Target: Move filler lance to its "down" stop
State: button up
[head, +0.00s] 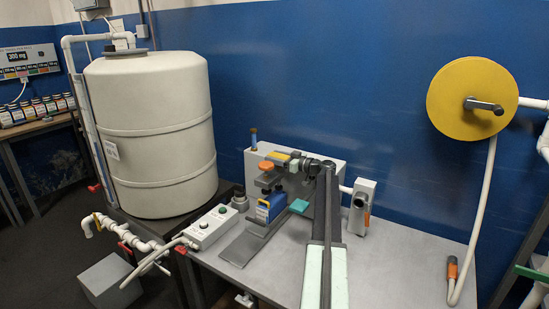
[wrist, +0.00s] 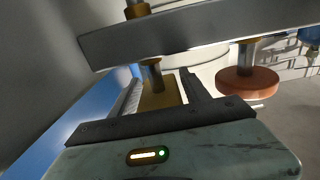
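The filling fixture (head: 332,172) stands on the bench against the blue wall. Its orange knob (head: 266,165), yellow block (head: 278,155) and grey bar (head: 268,180) sit above a blue container (head: 270,207). Which of these parts is the filler lance is not certain. My gripper (head: 287,163) reaches the fixture from the right. The wrist view seems upside down. There my fingers (wrist: 162,88) stand apart with the brass-yellow block (wrist: 160,97) and a post between them. Contact is not clear. The grey bar (wrist: 205,30) crosses close by, with the orange knob (wrist: 247,85) to the right.
A large white tank (head: 155,130) stands left of the fixture. A control box (head: 212,227) with buttons and white pipes (head: 120,232) are at the front left.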

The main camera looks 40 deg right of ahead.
jog(key=shift+o, duration=0.3)
jog(key=v, duration=0.7)
jog(key=shift+s, duration=0.35)
